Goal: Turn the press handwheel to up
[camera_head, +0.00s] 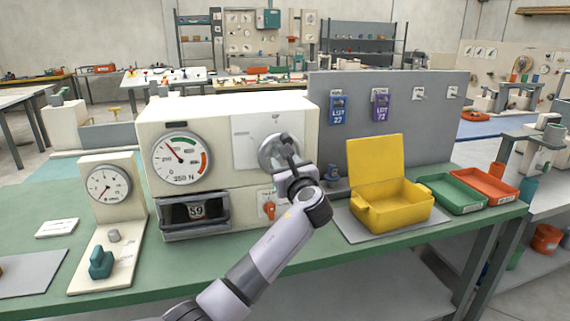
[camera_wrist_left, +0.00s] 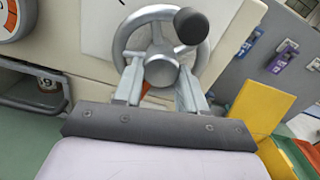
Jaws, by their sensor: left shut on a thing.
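The press handwheel (camera_head: 267,150) is a grey metal wheel on the right of the cream press's front (camera_head: 230,191). In the left wrist view the handwheel (camera_wrist_left: 134,24) shows its rim, spokes, round hub and a dark knob (camera_wrist_left: 191,26) at its upper right. My left gripper (camera_head: 289,160) reaches it from below and in front, hiding part of it in the head view. In the wrist view its two fingers (camera_wrist_left: 159,80) stand either side of the wheel's lower middle, near the hub, shut on it. My right gripper is not in view.
A round gauge (camera_head: 181,159) and a window reading 59 (camera_head: 197,211) sit on the press. A red switch (camera_head: 269,208) is below the wheel. An open yellow box (camera_head: 398,220) stands to the right, with green (camera_head: 455,208) and orange (camera_head: 500,196) trays beyond.

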